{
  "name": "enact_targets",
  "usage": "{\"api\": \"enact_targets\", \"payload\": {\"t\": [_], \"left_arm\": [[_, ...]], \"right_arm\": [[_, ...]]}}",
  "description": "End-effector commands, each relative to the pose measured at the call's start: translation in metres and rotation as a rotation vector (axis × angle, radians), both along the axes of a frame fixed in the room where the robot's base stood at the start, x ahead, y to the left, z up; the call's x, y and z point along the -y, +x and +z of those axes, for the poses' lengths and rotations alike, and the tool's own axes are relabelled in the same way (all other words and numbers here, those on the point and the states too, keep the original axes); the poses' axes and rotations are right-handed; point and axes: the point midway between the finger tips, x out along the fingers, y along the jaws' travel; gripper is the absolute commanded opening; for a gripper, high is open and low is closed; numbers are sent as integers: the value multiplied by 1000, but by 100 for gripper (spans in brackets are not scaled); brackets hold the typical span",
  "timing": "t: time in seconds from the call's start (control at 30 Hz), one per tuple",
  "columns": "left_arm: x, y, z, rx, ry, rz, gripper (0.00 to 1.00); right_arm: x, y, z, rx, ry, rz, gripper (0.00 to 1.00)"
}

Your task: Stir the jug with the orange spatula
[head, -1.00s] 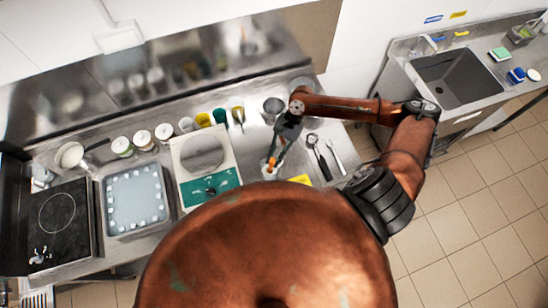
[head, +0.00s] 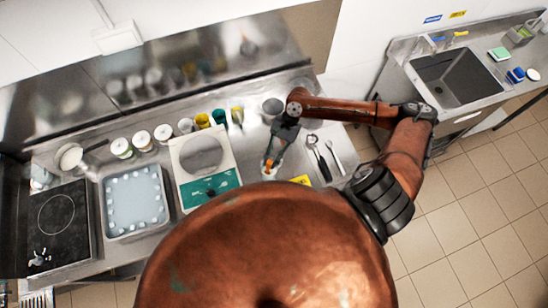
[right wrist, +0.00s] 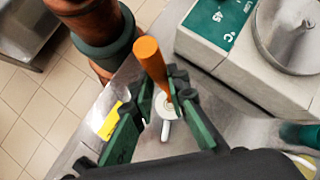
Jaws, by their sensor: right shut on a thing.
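The orange spatula (head: 269,163) stands roughly upright in the small pale jug (head: 274,172) on the steel counter. In the right wrist view the spatula's thick orange handle (right wrist: 151,62) rises toward the camera, and the jug (right wrist: 166,129) shows below with its handle. My right gripper (head: 275,153) is above the jug, shut on the spatula; its green-padded fingers (right wrist: 160,118) lie on either side of the handle. The spatula's lower end is hidden in the jug. My left gripper is not in view.
A scale (head: 210,190) with a round plate stands just left of the jug. A metal container (head: 272,105) and several cups stand behind. The sink (head: 457,80) is farther right.

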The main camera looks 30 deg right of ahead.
Motion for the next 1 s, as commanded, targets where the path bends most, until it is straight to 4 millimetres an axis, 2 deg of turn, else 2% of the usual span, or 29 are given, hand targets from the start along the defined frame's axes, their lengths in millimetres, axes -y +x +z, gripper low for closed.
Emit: {"api": "enact_targets", "payload": {"t": [0.1,0.23,0.57,1.0], "left_arm": [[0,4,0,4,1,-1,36],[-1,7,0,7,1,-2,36],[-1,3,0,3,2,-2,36],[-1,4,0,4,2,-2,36]], "right_arm": [[10,-9,-1,-1,-4,-3,0],[9,-1,0,0,-2,-2,0],[10,0,0,0,-2,-1,0],[9,-5,30,0,-3,-1,0]]}}
